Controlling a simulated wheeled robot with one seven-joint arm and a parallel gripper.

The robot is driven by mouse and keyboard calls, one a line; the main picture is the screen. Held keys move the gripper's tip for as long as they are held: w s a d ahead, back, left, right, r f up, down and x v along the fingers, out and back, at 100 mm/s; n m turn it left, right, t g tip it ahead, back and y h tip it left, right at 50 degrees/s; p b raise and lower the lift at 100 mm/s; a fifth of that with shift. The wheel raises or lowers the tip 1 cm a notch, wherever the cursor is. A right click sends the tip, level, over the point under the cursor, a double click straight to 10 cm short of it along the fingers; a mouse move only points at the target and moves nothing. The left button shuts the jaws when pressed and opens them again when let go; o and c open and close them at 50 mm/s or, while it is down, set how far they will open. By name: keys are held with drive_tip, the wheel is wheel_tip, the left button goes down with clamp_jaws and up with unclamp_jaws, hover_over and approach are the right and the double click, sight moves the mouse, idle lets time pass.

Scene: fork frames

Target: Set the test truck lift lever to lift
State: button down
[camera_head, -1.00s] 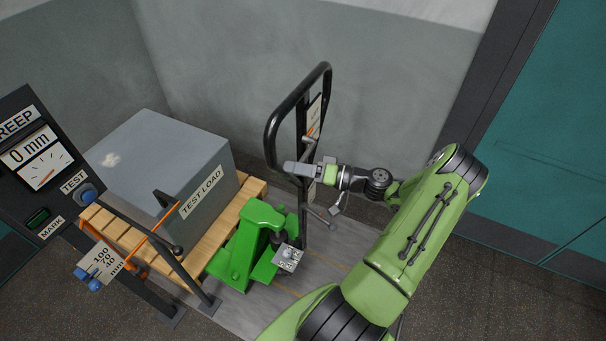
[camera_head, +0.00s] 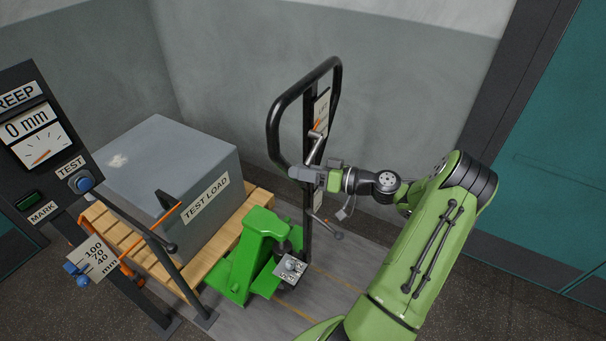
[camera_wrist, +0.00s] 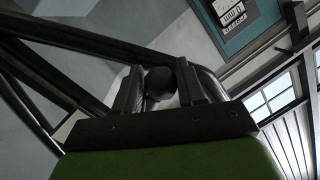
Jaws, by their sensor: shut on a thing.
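The green test truck (camera_head: 245,262) stands with a tall black loop handle (camera_head: 272,125) rising from it. A grey lever (camera_head: 317,143) with an orange pointer sits on the handle's column, beside a white label plate too small to read fully. My gripper (camera_head: 300,173) is at the column, just below the pointer. In the wrist view my gripper (camera_wrist: 160,88) has its two dark fingers on either side of a dark rounded knob (camera_wrist: 158,82), shut on it. The knob appears to be the end of the lever; in the head view my gripper hides it.
A grey test load (camera_head: 165,165) rests on a wooden pallet (camera_head: 262,196) on the left. The panel with gauge (camera_head: 42,150), blue TEST button (camera_head: 81,182) and green button (camera_head: 28,200) stands at far left. A thin rod with a round end (camera_head: 338,235) projects below my gripper.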

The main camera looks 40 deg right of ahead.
drive_tip(key=shift+r, duration=0.1)
drive_tip(key=c, duration=0.7)
unclamp_jaws()
drive_tip(key=v, duration=1.5)
drive_tip(key=shift+s+d, duration=0.25)
drive_tip(key=shift+s, duration=0.05)
